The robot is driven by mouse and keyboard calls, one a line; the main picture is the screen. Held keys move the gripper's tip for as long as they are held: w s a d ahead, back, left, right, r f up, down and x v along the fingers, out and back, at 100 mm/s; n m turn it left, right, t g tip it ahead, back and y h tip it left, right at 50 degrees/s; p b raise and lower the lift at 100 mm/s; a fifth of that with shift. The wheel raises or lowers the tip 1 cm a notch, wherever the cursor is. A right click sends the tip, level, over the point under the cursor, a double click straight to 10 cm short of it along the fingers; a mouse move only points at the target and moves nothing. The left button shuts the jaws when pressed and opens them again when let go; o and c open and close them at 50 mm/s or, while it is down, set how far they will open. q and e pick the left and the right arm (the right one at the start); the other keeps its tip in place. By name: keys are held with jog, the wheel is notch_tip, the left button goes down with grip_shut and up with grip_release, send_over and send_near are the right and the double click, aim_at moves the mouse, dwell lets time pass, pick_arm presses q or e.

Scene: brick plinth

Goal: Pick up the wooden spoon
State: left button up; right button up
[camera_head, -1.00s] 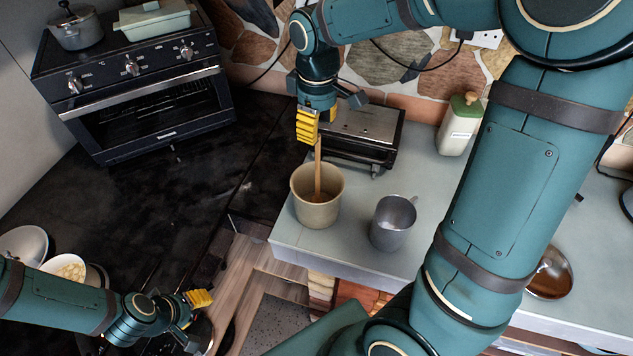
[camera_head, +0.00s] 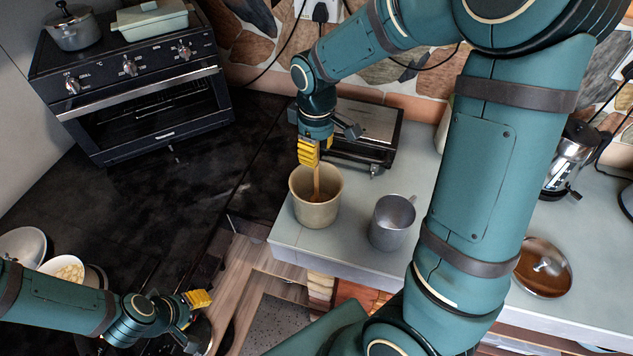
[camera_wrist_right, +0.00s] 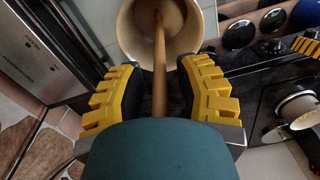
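The wooden spoon (camera_head: 316,183) stands in a beige pot (camera_head: 317,213) near the counter's left edge, handle up and its lower end inside the pot. My right gripper (camera_head: 309,154) points down just above the pot rim. In the right wrist view the spoon handle (camera_wrist_right: 159,65) runs between its yellow fingers, with a gap on both sides, so the gripper is open around it. The pot mouth (camera_wrist_right: 133,45) lies just beyond the fingertips. My left gripper (camera_head: 199,300) is at the lower left, away from the spoon; its finger opening cannot be made out.
A grey mug (camera_head: 392,222) stands right of the pot. A metal appliance (camera_head: 367,133) sits behind. A glass lid (camera_head: 543,268) and a kettle (camera_head: 567,160) are farther right. A black oven (camera_head: 150,110) stands at upper left; bowls (camera_head: 24,243) are at lower left.

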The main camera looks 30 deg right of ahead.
grip_shut()
notch_tip(320, 180, up, 12)
jog(key=shift+f+p, duration=0.1)
jog(key=shift+p, duration=0.8)
jog(key=shift+r, duration=2.2)
